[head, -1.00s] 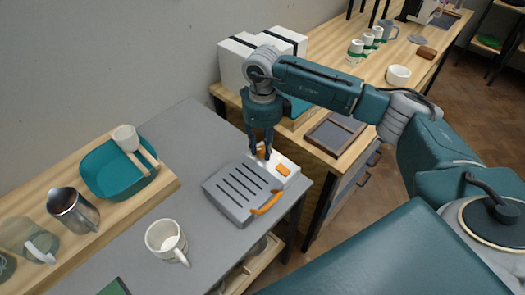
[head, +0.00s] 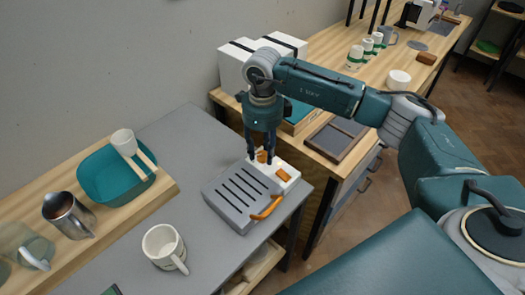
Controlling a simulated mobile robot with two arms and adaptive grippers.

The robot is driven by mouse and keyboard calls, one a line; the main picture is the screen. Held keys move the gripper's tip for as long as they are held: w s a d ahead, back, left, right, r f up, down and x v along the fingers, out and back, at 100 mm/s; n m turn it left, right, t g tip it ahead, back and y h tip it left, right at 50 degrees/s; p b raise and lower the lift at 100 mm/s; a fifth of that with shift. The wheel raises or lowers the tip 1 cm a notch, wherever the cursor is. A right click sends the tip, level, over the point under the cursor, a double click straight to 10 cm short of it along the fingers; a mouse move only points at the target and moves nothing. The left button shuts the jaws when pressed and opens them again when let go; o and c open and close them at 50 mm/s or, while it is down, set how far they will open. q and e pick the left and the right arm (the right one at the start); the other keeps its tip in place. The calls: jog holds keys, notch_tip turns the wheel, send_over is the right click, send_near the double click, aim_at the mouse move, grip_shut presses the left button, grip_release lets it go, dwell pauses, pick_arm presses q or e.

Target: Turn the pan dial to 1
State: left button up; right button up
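A grey and white appliance with dark slots (head: 237,192) sits on the grey table, with an orange handle (head: 266,208) along its front. An orange dial (head: 263,156) stands at its white back end, and I take it for the pan dial. Its marks are too small to read. My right gripper (head: 261,160) points down at the dial, its fingers apart on either side. I cannot tell whether they press on it. The fingers partly hide the dial. My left gripper is not in view.
An orange block (head: 283,174) shows on the white end. A white mug (head: 165,248) stands to the left on the grey table (head: 180,140). A teal basin (head: 98,182) and a metal pitcher (head: 68,213) stand on the wooden board. White boxes (head: 236,64) are behind my gripper.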

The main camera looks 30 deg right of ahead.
aim_at(263, 154)
jog(key=shift+r, duration=0.1)
notch_tip(263, 154, up, 12)
dwell(0.5)
jog(key=shift+s, duration=0.1)
dwell(0.4)
